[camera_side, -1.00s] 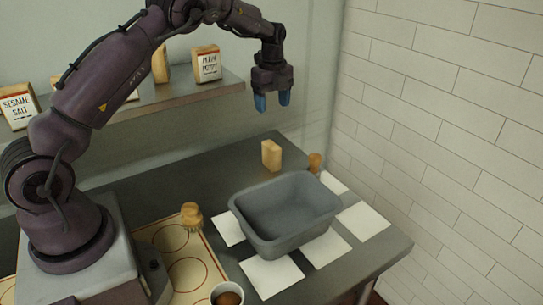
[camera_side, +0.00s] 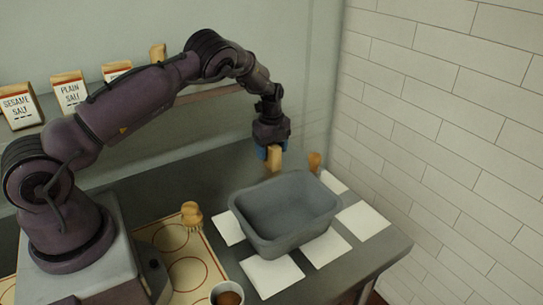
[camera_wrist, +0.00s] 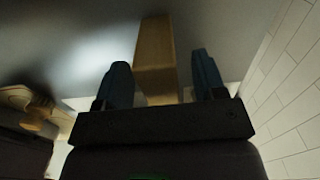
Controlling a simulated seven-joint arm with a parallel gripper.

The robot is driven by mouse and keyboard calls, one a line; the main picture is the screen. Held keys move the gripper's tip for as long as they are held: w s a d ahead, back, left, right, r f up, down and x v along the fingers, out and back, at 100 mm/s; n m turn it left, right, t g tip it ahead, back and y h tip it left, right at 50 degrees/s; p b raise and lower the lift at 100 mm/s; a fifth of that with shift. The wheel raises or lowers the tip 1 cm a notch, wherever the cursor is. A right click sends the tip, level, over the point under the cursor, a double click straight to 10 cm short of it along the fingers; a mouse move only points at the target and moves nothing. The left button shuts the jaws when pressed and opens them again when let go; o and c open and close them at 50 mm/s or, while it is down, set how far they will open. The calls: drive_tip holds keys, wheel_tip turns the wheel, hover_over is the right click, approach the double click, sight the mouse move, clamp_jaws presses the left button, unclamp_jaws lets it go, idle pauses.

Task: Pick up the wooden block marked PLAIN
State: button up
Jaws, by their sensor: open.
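A small wooden block (camera_side: 274,160) stands on the counter behind the grey basin, and I cannot read any marking on it. My gripper (camera_side: 270,151) points down over it with its blue fingers open, one on each side of its upper part. In the wrist view the block (camera_wrist: 155,50) shows between the two open fingers of my gripper (camera_wrist: 160,62). Whether the fingers touch it I cannot tell. On the shelf, one carton-like block reads PLAIN SALT (camera_side: 70,92) and another reads SESAME SALT (camera_side: 18,107).
The grey basin (camera_side: 240,222) stands just in front of the block, with white sheets (camera_side: 362,221) around it. A wooden piece (camera_side: 314,161) stands to the right. A brush-like wooden thing (camera_side: 191,214) is on the patterned mat (camera_side: 160,232). A cup (camera_side: 227,292) stands at the front.

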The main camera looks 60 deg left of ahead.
drive_tip(key=shift+f, duration=0.55)
drive_tip(key=c, duration=1)
drive_tip(key=shift+r, duration=0.1)
drive_tip(key=shift+c, duration=0.2)
